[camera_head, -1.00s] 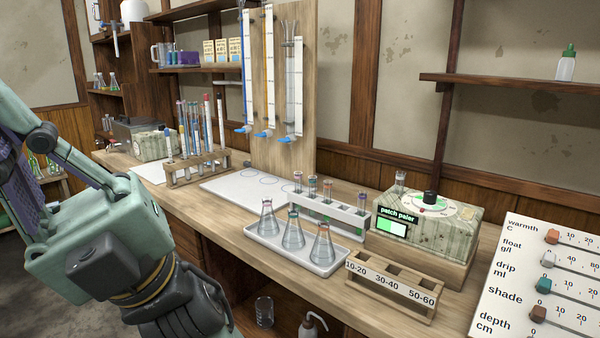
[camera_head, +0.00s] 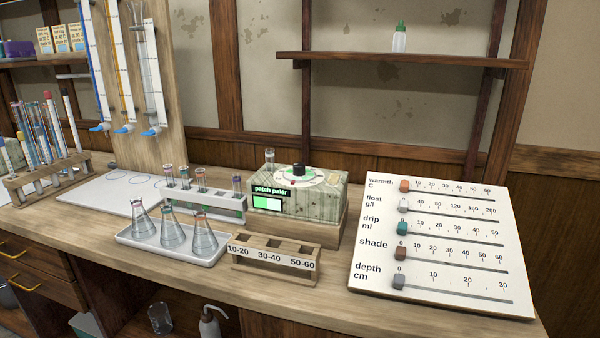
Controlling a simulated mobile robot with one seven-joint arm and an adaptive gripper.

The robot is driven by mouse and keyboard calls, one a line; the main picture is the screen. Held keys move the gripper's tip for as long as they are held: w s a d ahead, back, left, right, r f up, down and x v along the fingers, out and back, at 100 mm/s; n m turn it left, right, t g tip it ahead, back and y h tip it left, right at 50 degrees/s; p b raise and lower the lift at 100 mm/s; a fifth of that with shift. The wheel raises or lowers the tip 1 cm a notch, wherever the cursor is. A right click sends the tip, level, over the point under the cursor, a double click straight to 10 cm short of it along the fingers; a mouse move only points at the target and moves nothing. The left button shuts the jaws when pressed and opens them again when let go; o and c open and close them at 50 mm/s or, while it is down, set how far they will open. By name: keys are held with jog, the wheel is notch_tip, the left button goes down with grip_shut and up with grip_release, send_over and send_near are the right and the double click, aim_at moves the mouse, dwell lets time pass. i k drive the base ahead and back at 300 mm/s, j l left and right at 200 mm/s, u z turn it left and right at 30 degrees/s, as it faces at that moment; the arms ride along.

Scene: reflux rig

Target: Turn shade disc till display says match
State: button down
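The shade disc (camera_head: 321,177) is a pale round dial with a black knob (camera_head: 299,169), on top of a green-grey patterned comparator box (camera_head: 328,202) at the centre of the bench. The box's display (camera_head: 268,191) reads "patch paler" in green on black. Below the text is a small window (camera_head: 267,202) with a bright green patch beside a paler one. A small clear tube (camera_head: 269,160) stands at the box's back left corner. My gripper is out of view, so its state is hidden.
A wooden rack (camera_head: 273,269) labelled 10-20, 30-40, 50-60 stands before the box. Left are a tray (camera_head: 206,260) of flasks and a white vial rack (camera_head: 236,203). A slider board (camera_head: 437,288) lies right. A shelf (camera_head: 440,60) with a bottle hangs above.

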aim_at(299, 174)
jog(key=i+z, duration=0.35)
jog(key=i, duration=0.15)
jog(key=i+z, duration=0.35)
jog(key=i, duration=0.15)
